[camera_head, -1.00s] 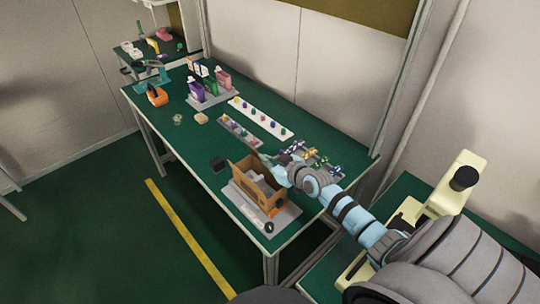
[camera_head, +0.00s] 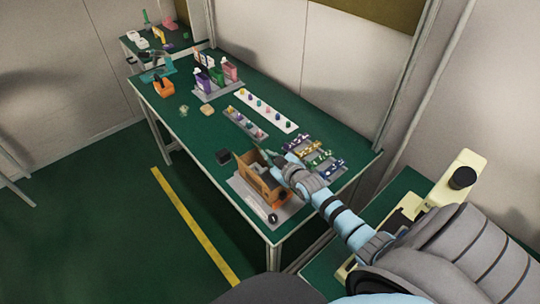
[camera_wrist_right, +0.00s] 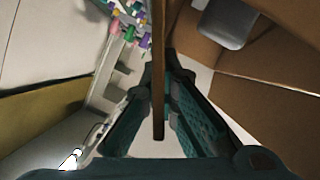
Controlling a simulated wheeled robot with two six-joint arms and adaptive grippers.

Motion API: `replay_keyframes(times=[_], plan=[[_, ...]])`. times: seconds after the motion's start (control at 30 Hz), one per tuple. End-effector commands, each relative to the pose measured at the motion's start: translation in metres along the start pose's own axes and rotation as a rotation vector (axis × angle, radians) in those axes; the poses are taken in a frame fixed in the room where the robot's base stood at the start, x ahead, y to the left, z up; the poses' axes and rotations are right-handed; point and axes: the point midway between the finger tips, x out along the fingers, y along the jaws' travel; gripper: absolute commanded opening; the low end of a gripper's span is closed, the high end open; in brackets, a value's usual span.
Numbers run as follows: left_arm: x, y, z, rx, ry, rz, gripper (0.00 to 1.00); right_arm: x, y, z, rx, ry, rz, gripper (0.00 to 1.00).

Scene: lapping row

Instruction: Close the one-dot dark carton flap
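The open brown carton (camera_head: 250,178) stands on a light grey board (camera_head: 243,190) near the table's right front corner. My right gripper (camera_head: 273,161) is at its far right upper edge. In the right wrist view, a thin brown cardboard panel (camera_wrist_right: 158,30), seen edge-on, runs between the two fingers (camera_wrist_right: 160,75), which close in on both its faces. The carton's inside (camera_wrist_right: 270,55) shows to the right, with a grey item (camera_wrist_right: 228,22) in it. No dot mark is readable on the panel. My left gripper is not in view.
Behind my gripper lie trays of small coloured parts (camera_head: 318,158) and a white strip with coloured pegs (camera_head: 265,107). A cream-coloured machine (camera_head: 455,185) stands at right. The table's front left is clear.

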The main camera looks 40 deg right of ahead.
Motion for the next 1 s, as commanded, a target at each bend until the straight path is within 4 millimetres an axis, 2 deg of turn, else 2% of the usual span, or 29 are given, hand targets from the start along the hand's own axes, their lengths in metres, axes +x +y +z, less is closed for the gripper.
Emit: replay_keyframes(times=[0.03, 0.13, 0.17, 0.43, 0.53, 0.67, 0.9, 1.0], plan=[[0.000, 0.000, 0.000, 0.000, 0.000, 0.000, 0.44, 0.000, 0.000, 0.001, 0.000, -0.002, -0.001, 0.05], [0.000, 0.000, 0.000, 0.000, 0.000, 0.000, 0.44, 0.000, 0.000, 0.001, 0.001, -0.002, -0.001, 0.21], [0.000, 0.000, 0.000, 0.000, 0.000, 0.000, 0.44, 0.000, 0.000, 0.001, 0.001, -0.002, -0.001, 0.23], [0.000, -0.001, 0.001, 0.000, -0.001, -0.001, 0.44, -0.001, 0.000, 0.001, 0.000, -0.001, -0.001, 0.23], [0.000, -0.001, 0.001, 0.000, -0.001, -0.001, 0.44, -0.008, 0.000, 0.001, -0.002, -0.001, -0.002, 0.23], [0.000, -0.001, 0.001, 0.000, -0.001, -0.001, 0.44, -0.036, -0.001, 0.001, -0.005, 0.000, -0.002, 0.23], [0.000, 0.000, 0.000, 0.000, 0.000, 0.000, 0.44, -0.100, -0.001, 0.002, -0.007, -0.004, -0.004, 0.23], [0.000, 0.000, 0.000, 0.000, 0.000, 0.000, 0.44, -0.115, 0.000, 0.001, -0.004, -0.003, -0.002, 0.23]])
